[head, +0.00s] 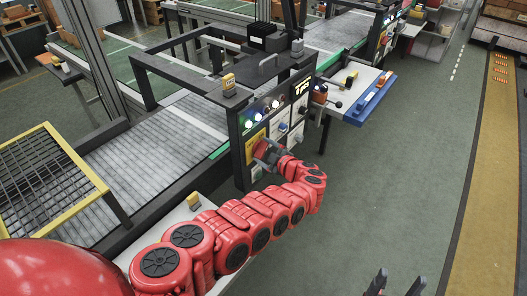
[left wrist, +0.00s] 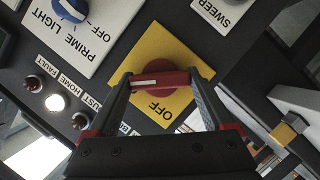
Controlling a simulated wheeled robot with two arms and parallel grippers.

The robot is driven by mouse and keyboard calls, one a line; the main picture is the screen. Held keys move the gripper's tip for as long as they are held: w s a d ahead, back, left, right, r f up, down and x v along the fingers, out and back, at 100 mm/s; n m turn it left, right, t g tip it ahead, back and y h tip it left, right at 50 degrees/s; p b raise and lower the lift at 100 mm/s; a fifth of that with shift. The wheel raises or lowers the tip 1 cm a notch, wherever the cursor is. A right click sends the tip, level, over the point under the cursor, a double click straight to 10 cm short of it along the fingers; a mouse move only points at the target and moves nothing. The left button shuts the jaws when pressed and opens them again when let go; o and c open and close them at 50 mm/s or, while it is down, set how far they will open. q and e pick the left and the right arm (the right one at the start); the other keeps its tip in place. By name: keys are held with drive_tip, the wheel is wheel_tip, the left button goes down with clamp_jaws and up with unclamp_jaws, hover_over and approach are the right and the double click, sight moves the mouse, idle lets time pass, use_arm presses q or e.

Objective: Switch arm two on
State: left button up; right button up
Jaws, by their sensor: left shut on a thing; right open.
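A red rotary switch (left wrist: 172,59) sits on a yellow plate (left wrist: 140,52) on a dark control panel (head: 243,153). In the left wrist view its handle lies nearly level across the picture, with a white line on its left half. The word OFF reads upside down beside it, and no ON label shows. My left gripper (left wrist: 160,80) has its fingers on the two ends of the red handle, shut on it. In the head view this gripper (head: 268,153) hides most of the switch. My right gripper (head: 394,283) is open and empty at the bottom edge.
A blue PRIME LIGHT knob (left wrist: 70,10) and small indicator lamps (left wrist: 55,102) are close to the yellow plate. A conveyor (head: 150,150) runs behind the panel. A blue-edged side table (head: 355,92) stands to its right. The green floor (head: 400,170) in front is clear.

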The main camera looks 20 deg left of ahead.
use_arm(q)
drive_tip(key=o, duration=1.1)
drive_tip(key=shift+o, duration=0.2)
drive_tip(key=v, duration=1.7)
drive_tip(key=shift+d, duration=0.2)
drive_tip(key=shift+s, duration=0.15)
